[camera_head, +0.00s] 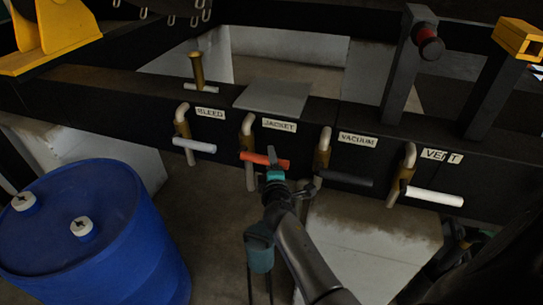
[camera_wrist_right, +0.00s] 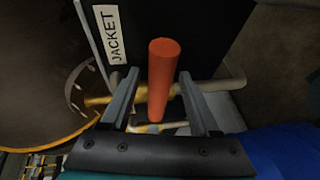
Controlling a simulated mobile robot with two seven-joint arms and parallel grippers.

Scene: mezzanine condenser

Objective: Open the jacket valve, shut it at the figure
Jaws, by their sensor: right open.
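The jacket valve has an orange bar handle (camera_head: 252,158) on a brass body with a pale bent pipe, below the JACKET label (camera_head: 279,125). The handle lies roughly crosswise on the front of the black beam. My right gripper (camera_head: 273,158) is at this handle, coming from below. In the right wrist view the orange handle (camera_wrist_right: 163,70) stands between the two open fingers (camera_wrist_right: 160,85), with gaps showing on both sides. The JACKET label (camera_wrist_right: 113,35) shows beside it. My left gripper is out of view. No readable figure shows.
The bleed handle (camera_head: 194,145) is left; the dark vacuum handle (camera_head: 343,178) and white vent handle (camera_head: 434,197) are right. A grey plate (camera_head: 272,96) sits on the beam above the jacket valve. A blue drum (camera_head: 120,255) stands lower left.

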